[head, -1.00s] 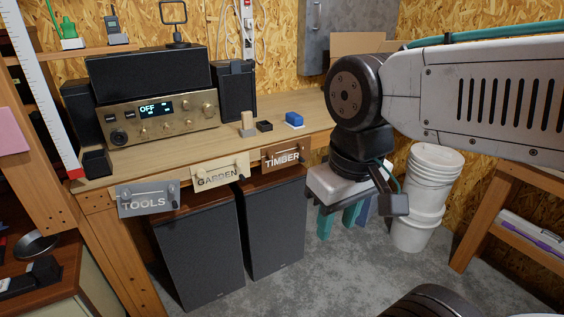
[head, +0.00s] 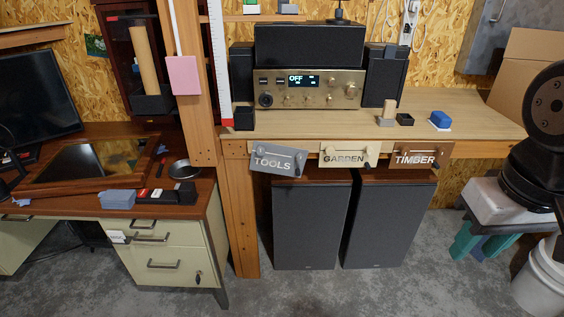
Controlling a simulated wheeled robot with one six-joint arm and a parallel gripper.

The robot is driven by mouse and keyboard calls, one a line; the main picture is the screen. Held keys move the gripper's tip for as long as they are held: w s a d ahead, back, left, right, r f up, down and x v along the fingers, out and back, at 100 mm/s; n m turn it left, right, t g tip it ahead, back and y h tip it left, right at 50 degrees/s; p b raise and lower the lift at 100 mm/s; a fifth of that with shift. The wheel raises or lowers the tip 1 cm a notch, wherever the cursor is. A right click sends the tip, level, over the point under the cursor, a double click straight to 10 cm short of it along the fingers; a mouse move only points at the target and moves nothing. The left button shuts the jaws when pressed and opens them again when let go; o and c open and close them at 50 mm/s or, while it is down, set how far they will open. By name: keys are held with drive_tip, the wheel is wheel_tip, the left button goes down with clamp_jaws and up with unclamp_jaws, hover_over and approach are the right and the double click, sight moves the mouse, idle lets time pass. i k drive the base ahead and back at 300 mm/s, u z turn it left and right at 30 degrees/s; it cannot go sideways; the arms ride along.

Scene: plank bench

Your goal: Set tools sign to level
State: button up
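The grey tools sign (head: 277,161) hangs at the left end of the bench's front edge. It is tilted, its right end lower than its left. A small knob shows at its right end. The tan garden sign (head: 347,155) and brown timber sign (head: 419,156) hang to its right and look close to level. My gripper (head: 477,248) is at the right, well away from the tools sign and below the timber sign. Its teal fingers point down, apart, with nothing seen between them.
Two dark speakers (head: 312,225) stand under the bench. A wooden post (head: 240,215) is just left of the tools sign. A desk (head: 165,235) stands at the left, a white bucket (head: 540,275) at the right. The floor in front is clear.

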sight(278, 160)
drive_tip(key=u, duration=2.35)
drive_tip(key=i, duration=0.6)
drive_tip(key=z, duration=2.35)
